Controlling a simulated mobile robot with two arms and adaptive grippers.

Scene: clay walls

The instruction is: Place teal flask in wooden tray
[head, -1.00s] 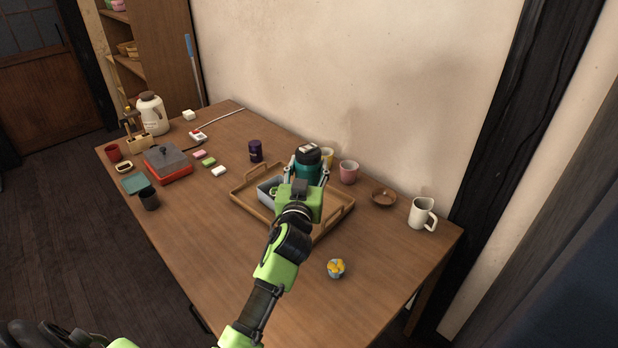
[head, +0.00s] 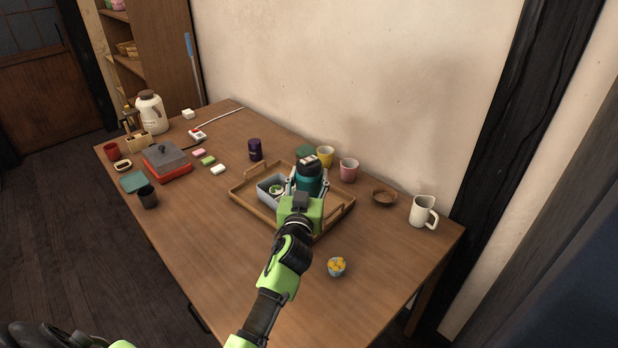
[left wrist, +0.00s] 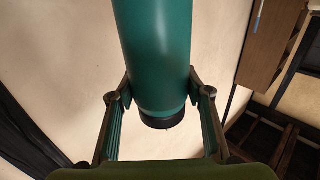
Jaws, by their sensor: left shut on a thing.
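The teal flask (head: 308,186) has a dark top and looks roughly upright in the head view. My left gripper (head: 309,180) is shut on it, one finger on each side. In the left wrist view the flask (left wrist: 158,55) fills the space between the fingers (left wrist: 160,85), its black end towards the bottom of the picture. The wooden tray (head: 343,211) lies on the table, below and around the flask in the head view. The flask's lower end is hidden behind the gripper, so I cannot tell whether it touches the tray. My right gripper is not in view.
A grey container (head: 266,191) sits in the tray, left of the flask. A brown bowl (head: 384,196) and white mug (head: 422,212) stand right.

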